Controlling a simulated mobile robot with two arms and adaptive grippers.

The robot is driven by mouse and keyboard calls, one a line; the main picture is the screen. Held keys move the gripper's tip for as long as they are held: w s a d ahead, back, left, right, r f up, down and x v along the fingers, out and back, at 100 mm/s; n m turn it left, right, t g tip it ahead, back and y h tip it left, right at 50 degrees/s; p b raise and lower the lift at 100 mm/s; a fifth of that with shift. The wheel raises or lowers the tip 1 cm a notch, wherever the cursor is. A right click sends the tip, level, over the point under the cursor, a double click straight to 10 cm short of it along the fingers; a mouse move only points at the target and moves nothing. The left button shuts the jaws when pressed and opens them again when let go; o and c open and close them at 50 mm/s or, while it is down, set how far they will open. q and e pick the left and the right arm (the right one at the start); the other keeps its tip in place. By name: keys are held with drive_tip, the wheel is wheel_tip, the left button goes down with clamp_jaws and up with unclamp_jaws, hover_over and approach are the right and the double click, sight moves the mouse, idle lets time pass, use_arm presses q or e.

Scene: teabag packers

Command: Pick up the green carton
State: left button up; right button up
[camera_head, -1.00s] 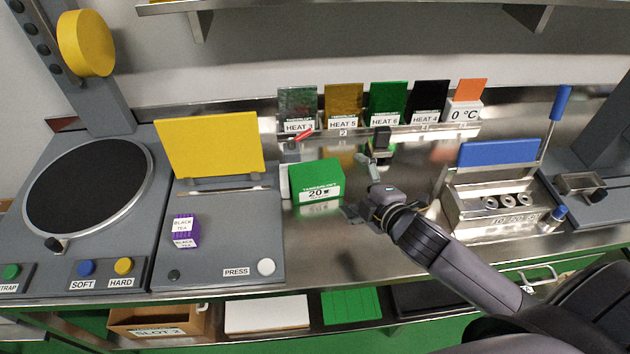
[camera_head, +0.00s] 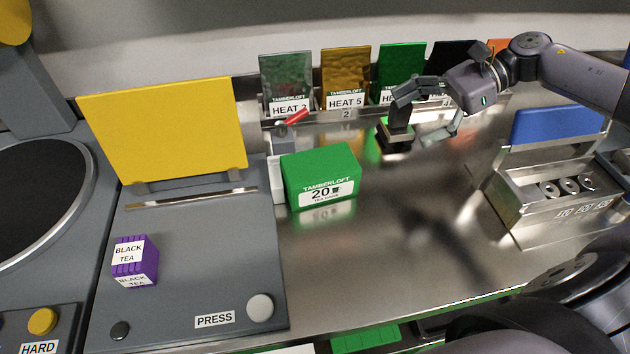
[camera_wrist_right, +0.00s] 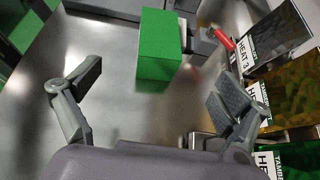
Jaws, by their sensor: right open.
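The green carton (camera_head: 320,175) stands on the steel counter, just right of the grey press station. Its front label reads "TAMBERLOFT 20". In the right wrist view the green carton (camera_wrist_right: 160,48) lies ahead, beyond the fingertips. My right gripper (camera_head: 420,115) is open and empty, to the right of the carton and above the counter's back half. In the right wrist view my right gripper (camera_wrist_right: 160,88) shows both fingers spread wide, with bare counter between them. They do not touch the carton. My left gripper is not in view.
A red-handled tool (camera_head: 292,117) sits behind the carton. A purple tea box (camera_head: 134,261) is on the press station (camera_head: 205,270). The counter (camera_head: 400,225) right of the carton is clear.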

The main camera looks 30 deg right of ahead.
drive_tip(key=p, duration=0.4)
approach(329, 160)
drive_tip(key=a+f, duration=0.1)
drive_tip(key=a, duration=0.2)
drive_tip(key=shift+x, duration=0.8)
drive_tip(key=p+x, duration=0.1)
drive_tip(key=x, duration=0.1)
drive_tip(key=p+x, duration=0.1)
drive_tip(key=x, duration=0.1)
drive_tip(key=shift+w+d+f, duration=0.1)
drive_tip(key=shift+w, duration=0.25)
drive_tip(key=shift+w+a+f+p, duration=0.1)
drive_tip(key=shift+a+f+p, duration=0.2)
drive_tip(key=shift+a+f, duration=0.1)
drive_tip(key=shift+c, duration=0.6)
drive_tip(key=c, duration=1.5)
drive_tip(key=shift+d, duration=0.1)
